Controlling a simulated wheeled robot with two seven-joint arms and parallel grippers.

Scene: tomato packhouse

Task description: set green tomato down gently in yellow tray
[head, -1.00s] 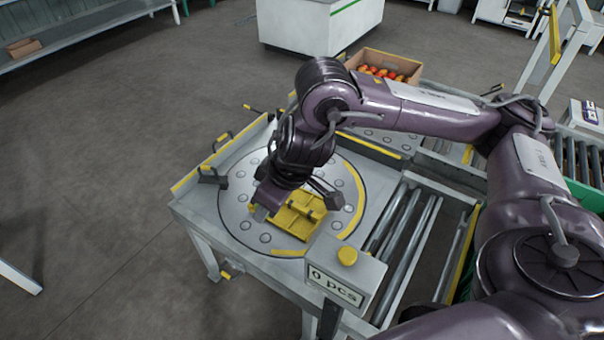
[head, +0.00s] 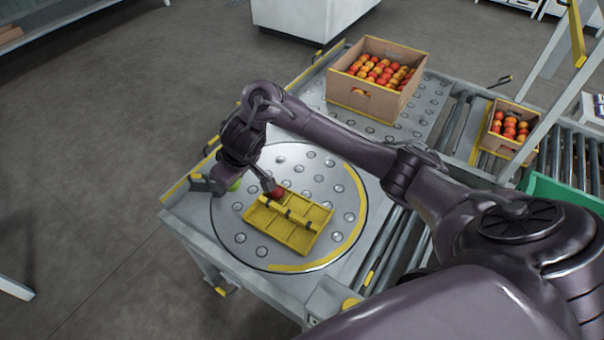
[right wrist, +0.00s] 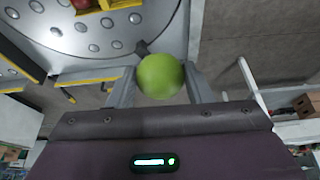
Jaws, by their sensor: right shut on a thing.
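The green tomato (right wrist: 160,76) is held between the two fingers of my right gripper (right wrist: 160,88) in the right wrist view. In the head view the green tomato (head: 235,186) is mostly hidden by my right gripper, to the left of the yellow tray (head: 296,238). The yellow tray lies on the round turntable and is divided into compartments by low walls. A red tomato (head: 278,193) shows at the tray's far left edge. The tray's edge (right wrist: 125,4) also shows at the top of the right wrist view, apart from the green tomato. My left gripper is out of view.
The round turntable (head: 340,185) has ball studs and bare room around the tray. Behind it stand a large cardboard box (head: 362,102) and a smaller one (head: 502,150), both holding red and orange tomatoes. Roller tracks (head: 455,135) run at right.

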